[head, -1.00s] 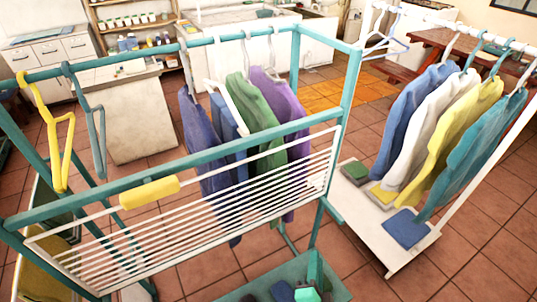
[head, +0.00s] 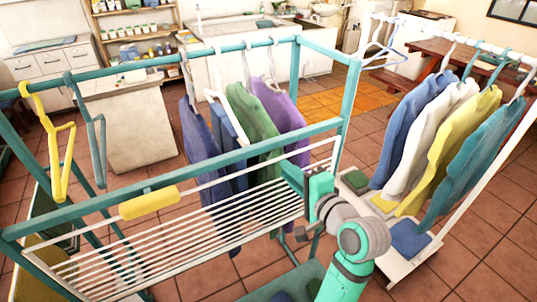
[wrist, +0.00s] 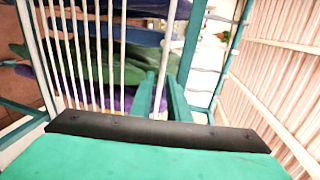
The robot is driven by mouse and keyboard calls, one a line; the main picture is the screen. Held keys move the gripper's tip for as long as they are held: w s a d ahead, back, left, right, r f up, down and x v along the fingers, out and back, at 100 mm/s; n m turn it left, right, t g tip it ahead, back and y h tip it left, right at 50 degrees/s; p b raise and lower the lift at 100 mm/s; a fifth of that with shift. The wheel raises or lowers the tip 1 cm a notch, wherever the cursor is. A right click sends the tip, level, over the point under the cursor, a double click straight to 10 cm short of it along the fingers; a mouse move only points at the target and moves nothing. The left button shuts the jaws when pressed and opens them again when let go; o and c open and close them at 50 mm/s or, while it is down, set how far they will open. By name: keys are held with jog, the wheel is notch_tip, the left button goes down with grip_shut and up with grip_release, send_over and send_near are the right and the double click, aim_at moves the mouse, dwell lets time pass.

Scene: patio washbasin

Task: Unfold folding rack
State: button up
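The folding rack (head: 195,231) is a white wire panel with parallel slats, hung on the teal frame (head: 225,158). It slopes down below the frame's front bar. A yellow grip (head: 148,202) sits on its long upper white bar, left of centre. My gripper (head: 288,182) is at the rack's right end, just under the teal bar. In the wrist view, the teal fingers of my gripper (wrist: 160,95) stand apart, with a white bar of the rack (wrist: 161,70) running between them. Contact with that bar cannot be told. White slats (wrist: 75,60) fill the left of that view.
Shirts (head: 255,120) hang behind the rack. A yellow hanger (head: 60,150) and a grey one (head: 98,140) hang at left. A white clothes rail with more shirts (head: 455,130) stands close on the right. A teal lower shelf (head: 285,283) lies beneath.

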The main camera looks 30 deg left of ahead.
jog(key=x, duration=1)
jog(key=shift+a, duration=0.45)
jog(key=shift+w, duration=0.15)
grip_shut()
jog(key=shift+a, duration=0.15)
dwell(0.7)
